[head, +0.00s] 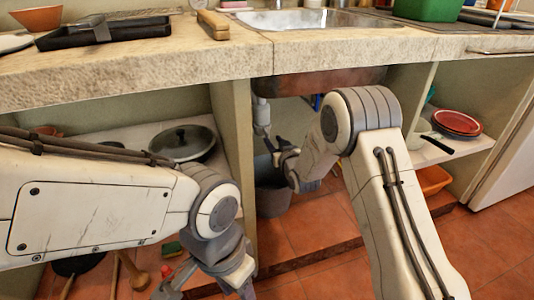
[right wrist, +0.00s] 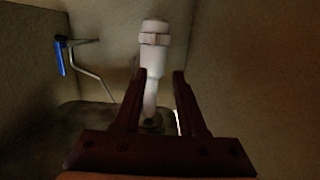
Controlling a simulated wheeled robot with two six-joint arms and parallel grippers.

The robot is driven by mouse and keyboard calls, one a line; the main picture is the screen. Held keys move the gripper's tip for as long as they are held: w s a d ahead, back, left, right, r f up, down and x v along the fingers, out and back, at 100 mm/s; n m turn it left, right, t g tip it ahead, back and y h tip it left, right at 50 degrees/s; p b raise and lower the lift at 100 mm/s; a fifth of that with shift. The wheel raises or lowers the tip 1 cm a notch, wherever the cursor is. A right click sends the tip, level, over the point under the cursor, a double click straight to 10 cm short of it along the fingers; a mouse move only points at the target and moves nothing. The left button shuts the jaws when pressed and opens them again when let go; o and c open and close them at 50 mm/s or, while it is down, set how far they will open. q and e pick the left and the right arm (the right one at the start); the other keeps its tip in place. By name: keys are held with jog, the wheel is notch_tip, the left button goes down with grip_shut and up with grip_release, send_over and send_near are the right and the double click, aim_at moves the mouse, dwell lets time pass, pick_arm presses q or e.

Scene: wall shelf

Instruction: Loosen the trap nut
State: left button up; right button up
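The trap nut (right wrist: 154,39) is a pale ring around the white drain pipe (right wrist: 154,62) in the right wrist view. In the head view the pipe (head: 261,115) hangs under the sink, but the nut is too small to make out. My right gripper (right wrist: 159,74) is open and empty. Its fingertips appear below the nut in the picture, one on each side of the lower pipe. In the head view my right gripper (head: 285,153) is inside the cabinet beside the pipe. My left gripper (head: 205,283) is low outside the cabinet, and its fingers are unclear.
A dark bucket (head: 272,198) stands on the cabinet floor below the pipe. A blue-handled valve (right wrist: 62,57) is left of the pipe in the right wrist view. The sink (head: 295,20) and stone counter (head: 130,66) are above. Cabinet walls (head: 236,135) close in at the sides.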

aim_at(267, 132)
jog(key=shift+t+y, duration=0.3)
jog(key=shift+t, duration=0.5)
jog(key=w+f+b, duration=0.1)
jog(key=w+b, duration=0.1)
jog(key=w, duration=0.1)
jog(key=w+a+f+b, duration=0.1)
jog(key=w+b, duration=0.1)
jog(key=w, duration=0.1)
jog(key=w+f+b, duration=0.1)
jog(key=w, duration=0.2)
jog(key=shift+w+a+f+b, duration=0.3)
jog(key=shift+a+f+b, duration=0.05)
jog(key=shift+b, duration=0.05)
pick_arm(q)
notch_tip(267, 132, down, 8)
jog(key=shift+b, duration=0.3)
pick_arm(e)
jog(key=shift+x, duration=0.9)
jog(key=shift+r, duration=0.15)
grip_shut()
